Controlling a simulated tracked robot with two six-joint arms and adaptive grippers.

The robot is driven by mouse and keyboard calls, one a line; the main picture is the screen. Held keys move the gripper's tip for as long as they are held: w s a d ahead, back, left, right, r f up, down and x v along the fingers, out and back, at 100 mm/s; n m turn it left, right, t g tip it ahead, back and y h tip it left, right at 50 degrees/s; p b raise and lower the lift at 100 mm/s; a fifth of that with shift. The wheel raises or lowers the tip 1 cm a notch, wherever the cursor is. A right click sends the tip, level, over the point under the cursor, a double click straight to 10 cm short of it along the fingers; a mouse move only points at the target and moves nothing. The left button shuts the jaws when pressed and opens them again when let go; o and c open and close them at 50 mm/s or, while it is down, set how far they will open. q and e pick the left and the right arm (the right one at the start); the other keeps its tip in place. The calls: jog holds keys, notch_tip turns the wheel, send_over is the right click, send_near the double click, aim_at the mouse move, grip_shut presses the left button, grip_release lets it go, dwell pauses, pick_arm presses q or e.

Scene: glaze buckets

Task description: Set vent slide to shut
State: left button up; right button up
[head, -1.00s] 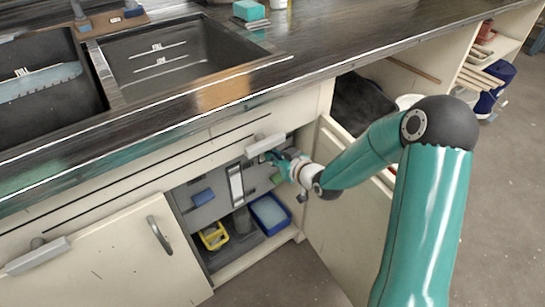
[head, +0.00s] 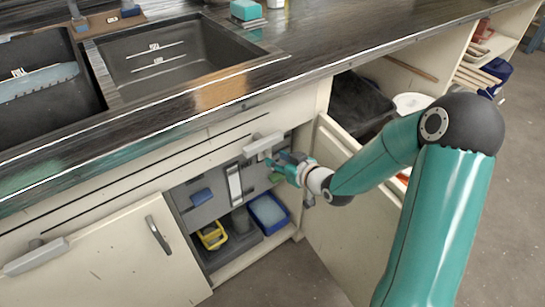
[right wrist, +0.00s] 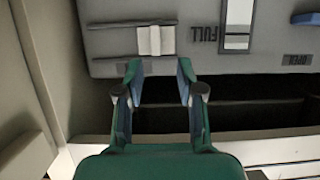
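The grey panel (head: 215,208) stands inside the open cabinet under the counter. In the right wrist view the panel (right wrist: 120,62) is upside down, with a pale ribbed block (right wrist: 155,40) between dark rails, apparently the vent slide's knob. My right gripper (head: 274,163) is at the panel's right side. In the right wrist view its fingers (right wrist: 160,70) are apart and empty, just short of the block and roughly in line with it. My left gripper is out of view.
A pale window strip (head: 235,185) and a blue piece (head: 202,197) are on the panel. A yellow container (head: 212,236) and blue tray (head: 268,214) stand below. A light grey handle (head: 264,144) juts above my gripper. The open door (head: 340,215) is close on the right.

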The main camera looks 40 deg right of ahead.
jog(key=v, duration=0.8)
jog(key=shift+s, duration=0.1)
jog(key=a+f+n+g+y, duration=0.1)
jog(key=a+f+g+y, duration=0.4)
jog(key=a+f, duration=1.3)
jog(key=s+a+f+m+g+h, duration=0.1)
jog(key=s+a+f+g, duration=0.25)
jog(key=s+f, duration=0.2)
jog(key=s+a+f+m+g, duration=0.25)
jog(key=s+f+g, duration=0.2)
jog(key=s, duration=0.25)
notch_tip(320, 180, up, 23)
jog(key=s+p, duration=0.1)
jog(key=p, duration=2.3)
jog(key=shift+s+r, duration=0.15)
jog(key=shift+r, duration=0.1)
